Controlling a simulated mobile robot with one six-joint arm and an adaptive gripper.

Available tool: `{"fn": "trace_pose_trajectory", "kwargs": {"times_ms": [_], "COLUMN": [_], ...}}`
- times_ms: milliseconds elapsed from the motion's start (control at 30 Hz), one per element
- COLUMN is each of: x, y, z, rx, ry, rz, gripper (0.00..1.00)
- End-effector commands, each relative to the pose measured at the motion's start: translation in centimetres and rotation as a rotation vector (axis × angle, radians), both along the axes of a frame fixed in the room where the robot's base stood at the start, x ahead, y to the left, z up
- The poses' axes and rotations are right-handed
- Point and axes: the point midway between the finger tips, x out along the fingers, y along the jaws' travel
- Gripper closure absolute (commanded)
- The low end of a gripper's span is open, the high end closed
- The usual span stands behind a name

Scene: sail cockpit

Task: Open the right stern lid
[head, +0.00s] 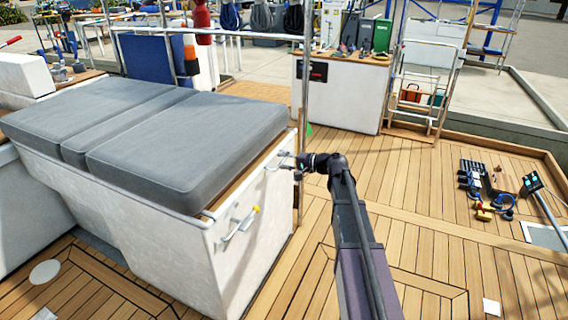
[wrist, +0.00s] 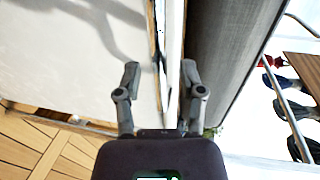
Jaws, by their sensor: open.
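The white bench (head: 200,205) carries grey cushions (head: 190,125) on its top. Which part is the right stern lid, I cannot tell for sure; no raised lid shows. A handle with a yellow end (head: 240,224) is on the bench's white end panel. My gripper (head: 284,162) is at the far upper part of that panel, close to the bench's top edge. In the wrist view my gripper (wrist: 160,68) is open and empty. A white edge strip (wrist: 174,45) runs between its fingers, with white panel (wrist: 80,45) left and grey cushion (wrist: 222,55) right. Contact is unclear.
A thin metal post (head: 304,100) stands right behind my gripper. A white cabinet (head: 340,95) and a ladder-like metal frame (head: 420,90) stand at the back. Tools (head: 490,190) lie on the deck at right. The wooden deck (head: 440,240) between is largely clear.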

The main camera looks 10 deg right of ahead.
Motion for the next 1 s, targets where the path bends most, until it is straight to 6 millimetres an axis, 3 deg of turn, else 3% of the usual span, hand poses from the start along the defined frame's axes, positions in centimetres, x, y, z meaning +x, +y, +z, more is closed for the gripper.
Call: {"fn": "trace_pose_trajectory", "kwargs": {"times_ms": [400,567,600,733,767,1000], "x": [0.27,0.26,0.25,0.26,0.38,0.29], "y": [0.48,0.49,0.50,0.52,-0.25,0.73], "z": [-0.08,-0.09,-0.09,-0.09,-0.10,0.18], "rx": [0.000,0.000,0.000,0.000,0.000,-0.003], "ry": [0.000,0.000,0.000,-0.001,0.000,0.001], "rz": [0.001,0.001,0.001,0.001,0.000,0.003], "gripper": [0.49,0.96,1.00,1.00,1.00,1.00]}}
